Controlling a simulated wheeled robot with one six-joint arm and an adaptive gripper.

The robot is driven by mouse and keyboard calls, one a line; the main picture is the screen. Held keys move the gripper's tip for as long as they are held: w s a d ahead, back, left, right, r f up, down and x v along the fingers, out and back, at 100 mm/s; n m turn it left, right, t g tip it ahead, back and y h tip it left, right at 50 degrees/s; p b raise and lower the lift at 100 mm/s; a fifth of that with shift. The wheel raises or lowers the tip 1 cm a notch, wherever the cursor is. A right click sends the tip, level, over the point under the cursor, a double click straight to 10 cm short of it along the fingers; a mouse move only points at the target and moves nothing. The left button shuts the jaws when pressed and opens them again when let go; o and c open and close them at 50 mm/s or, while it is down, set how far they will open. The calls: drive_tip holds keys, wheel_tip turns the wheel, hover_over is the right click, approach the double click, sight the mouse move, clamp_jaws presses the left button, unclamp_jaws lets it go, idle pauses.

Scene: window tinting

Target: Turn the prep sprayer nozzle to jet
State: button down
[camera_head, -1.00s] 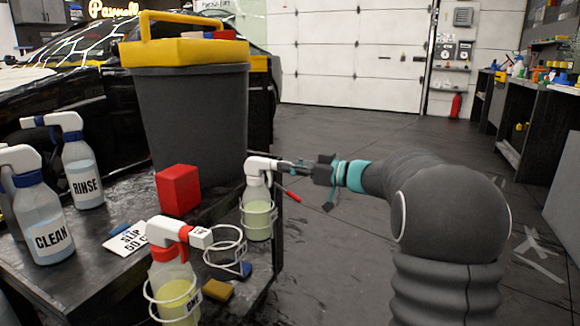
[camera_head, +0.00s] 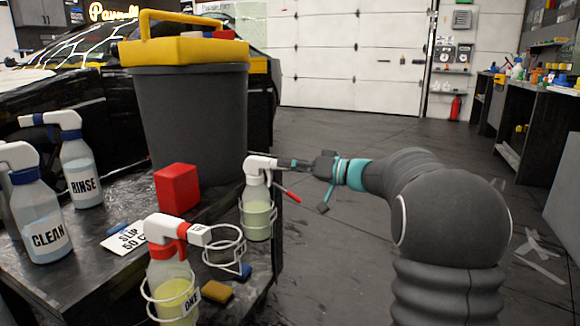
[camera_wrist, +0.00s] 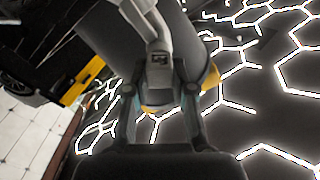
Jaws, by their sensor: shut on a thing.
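A white-headed spray bottle (camera_head: 257,221) with pale yellow-green liquid stands upright in a wire ring at the table's right edge. No label shows on it, so I cannot read whether it is the prep sprayer. My gripper (camera_head: 284,163) reaches it from the right, level with its head. In the wrist view, the sprayer's pale nozzle (camera_wrist: 159,70) sits between the two fingers of my gripper (camera_wrist: 160,92), which are shut on it. A small dark mark shows on the nozzle's end face, too blurred to read.
A red-collared sprayer (camera_head: 172,278) stands in a ring in front, beside an empty wire ring (camera_head: 222,245). CLEAN (camera_head: 43,228) and RINSE (camera_head: 82,178) bottles, a red box (camera_head: 177,188) and a large grey bucket (camera_head: 190,115) share the table. The floor at right is open.

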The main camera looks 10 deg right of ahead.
drive_tip(key=m, duration=0.3)
drive_tip(key=shift+m, duration=0.4)
drive_tip(key=m, duration=0.3)
drive_tip(key=shift+d+f+m+p, duration=0.1)
drive_tip(key=shift+m+p, duration=0.2)
drive_tip(key=m+p, duration=0.1)
drive_tip(key=m, duration=0.2)
drive_tip(key=shift+w+m, duration=0.1)
drive_tip(key=shift+m, duration=0.3)
drive_tip(key=m+p, duration=0.2)
drive_tip(key=m, duration=0.1)
drive_tip(key=shift+f+m+p, duration=0.1)
drive_tip(key=shift+m+p, duration=0.2)
drive_tip(key=m+p, duration=0.3)
drive_tip(key=m, duration=0.1)
drive_tip(key=shift+m+p, duration=0.3)
drive_tip(key=m+p, duration=0.4)
drive_tip(key=shift+f, duration=0.1)
drive_tip(key=m+p, duration=0.2)
drive_tip(key=m, duration=0.1)
drive_tip(key=shift+s+f, duration=0.1)
drive_tip(key=shift+s, duration=0.1)
drive_tip(key=shift+f+m+p, duration=0.2)
drive_tip(key=shift+m+p, duration=0.35)
drive_tip(key=shift+m, duration=1.05)
